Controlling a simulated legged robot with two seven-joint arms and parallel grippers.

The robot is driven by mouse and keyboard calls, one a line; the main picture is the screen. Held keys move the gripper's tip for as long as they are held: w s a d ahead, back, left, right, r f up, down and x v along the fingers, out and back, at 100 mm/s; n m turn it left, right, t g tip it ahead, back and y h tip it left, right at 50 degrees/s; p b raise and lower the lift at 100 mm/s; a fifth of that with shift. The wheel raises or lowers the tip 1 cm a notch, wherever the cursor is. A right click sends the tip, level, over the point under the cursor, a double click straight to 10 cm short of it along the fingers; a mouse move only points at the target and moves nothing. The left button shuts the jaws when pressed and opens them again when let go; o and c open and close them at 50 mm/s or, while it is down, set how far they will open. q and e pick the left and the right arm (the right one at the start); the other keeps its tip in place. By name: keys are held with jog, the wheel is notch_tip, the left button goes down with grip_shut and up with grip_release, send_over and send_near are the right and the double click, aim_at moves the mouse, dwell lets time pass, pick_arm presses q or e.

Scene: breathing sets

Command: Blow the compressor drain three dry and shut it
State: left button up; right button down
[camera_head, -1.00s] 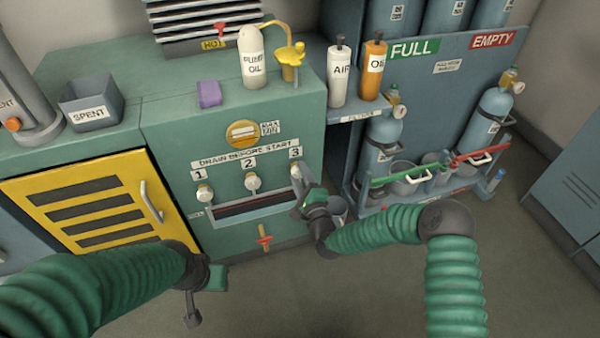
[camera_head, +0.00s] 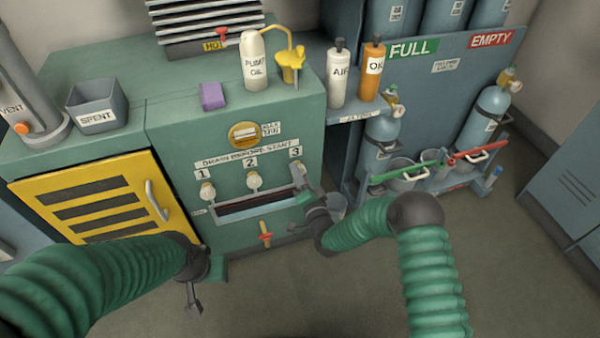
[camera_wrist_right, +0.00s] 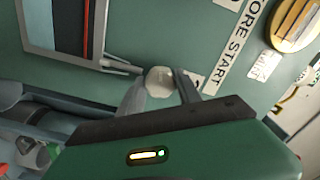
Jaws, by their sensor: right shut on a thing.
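Drain knob three, under the label 3 (camera_head: 296,152), is mostly hidden by my right gripper (camera_head: 298,174) in the head view. In the right wrist view the pale knob (camera_wrist_right: 160,79) sits between the fingers of my right gripper (camera_wrist_right: 165,85), which is shut on it. Drain knobs one (camera_head: 207,191) and two (camera_head: 254,180) stand free on the green compressor front (camera_head: 180,150). A dark drain slot with a red line (camera_head: 245,204) lies below the knobs. My left gripper (camera_head: 194,302) hangs low over the floor at the left, away from the compressor; its fingers are too small to judge.
A yellow louvred door (camera_head: 90,200) is at the left. A pump oil bottle (camera_head: 255,65), purple block (camera_head: 212,96) and spent bin (camera_head: 97,107) stand on top. Gas cylinders stand at the right.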

jog(key=n, duration=0.3)
jog(key=n+p, duration=0.1)
jog(key=n, duration=0.1)
jog(key=f+n, duration=0.1)
jog(key=n, duration=0.2)
jog(key=shift+s+a+n+p, duration=0.1)
jog(key=shift+s+n+p, duration=0.1)
jog(key=shift+n+p, duration=0.1)
dwell(0.5)
jog(key=c, duration=1.1)
grip_release()
jog(key=shift+o, duration=1.3)
jog(key=shift+w, duration=0.1)
jog(key=shift+r, duration=0.15)
jog(key=shift+r, duration=0.1)
